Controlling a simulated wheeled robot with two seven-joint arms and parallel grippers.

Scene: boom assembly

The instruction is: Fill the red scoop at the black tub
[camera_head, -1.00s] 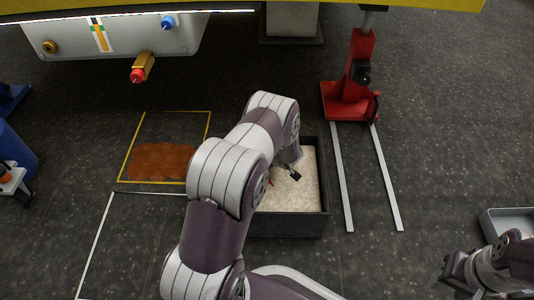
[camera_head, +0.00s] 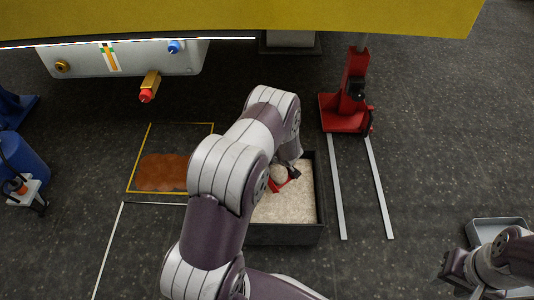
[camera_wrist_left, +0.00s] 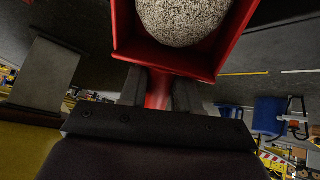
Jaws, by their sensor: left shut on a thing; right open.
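The black tub (camera_head: 287,235) stands on the floor in the middle of the head view and holds pale granular material (camera_head: 285,211). The red scoop (camera_head: 289,184) is over the tub's contents, carrying a rounded heap of pale grains (camera_head: 278,173). My left gripper (camera_wrist_left: 158,92) is shut on the scoop's red handle. In the left wrist view the scoop's red tray (camera_wrist_left: 165,58) is seen with the speckled heap (camera_wrist_left: 185,18) in it. My left arm hides the tub's left part. My right gripper (camera_head: 446,270) is open and empty at the lower right.
A yellow-framed floor area with a brown patch (camera_head: 162,172) lies left of the tub. A red jack (camera_head: 346,112) with two long rails stands to the right. A grey tray (camera_head: 495,229) is near my right arm. A grey housing with a red-tipped fitting (camera_head: 147,92) hangs at upper left.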

